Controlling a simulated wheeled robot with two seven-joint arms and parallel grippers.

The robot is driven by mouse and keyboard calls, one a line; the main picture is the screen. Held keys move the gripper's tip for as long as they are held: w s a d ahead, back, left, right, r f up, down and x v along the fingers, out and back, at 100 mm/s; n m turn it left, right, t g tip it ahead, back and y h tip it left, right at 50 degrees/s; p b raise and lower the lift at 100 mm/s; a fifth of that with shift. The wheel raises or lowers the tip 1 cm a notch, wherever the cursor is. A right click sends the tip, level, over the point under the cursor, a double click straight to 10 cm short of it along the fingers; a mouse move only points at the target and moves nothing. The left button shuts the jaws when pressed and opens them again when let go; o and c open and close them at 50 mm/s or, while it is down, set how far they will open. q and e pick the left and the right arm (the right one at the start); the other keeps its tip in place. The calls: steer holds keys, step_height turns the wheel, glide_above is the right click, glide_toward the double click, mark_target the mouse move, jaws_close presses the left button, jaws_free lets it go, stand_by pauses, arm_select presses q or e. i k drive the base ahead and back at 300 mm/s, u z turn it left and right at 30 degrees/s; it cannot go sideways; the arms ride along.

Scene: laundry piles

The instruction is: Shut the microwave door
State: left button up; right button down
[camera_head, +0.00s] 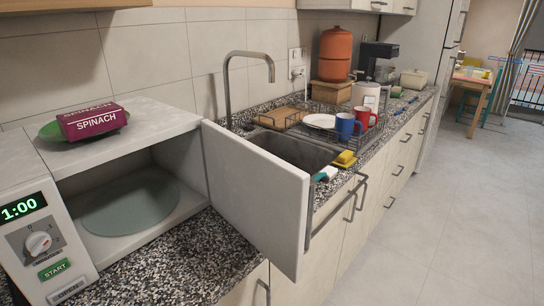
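The white microwave (165,125) stands on the counter at the left. Its door (255,195) is wide open, swung out to the right on its right-side hinge and sticking out past the counter front. A dark handle (309,215) runs along the door's free edge. The cavity shows a round turntable (130,205) with nothing on it. The control panel (40,240) shows 1:00, a dial and a START button. Neither of my grippers is in view.
Behind the door are a sink (290,148), a dish rack with a white plate (320,121), a blue mug (345,126) and a red mug (368,117). The floor (460,230) at right is clear.

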mark_target(270, 199)
steer(key=z, duration=1.6)
steer(key=i, duration=1.5)
steer(key=u, duration=3.95)
steer(key=k, duration=0.2)
steer(key=z, duration=0.65)
steer(key=i, duration=0.2)
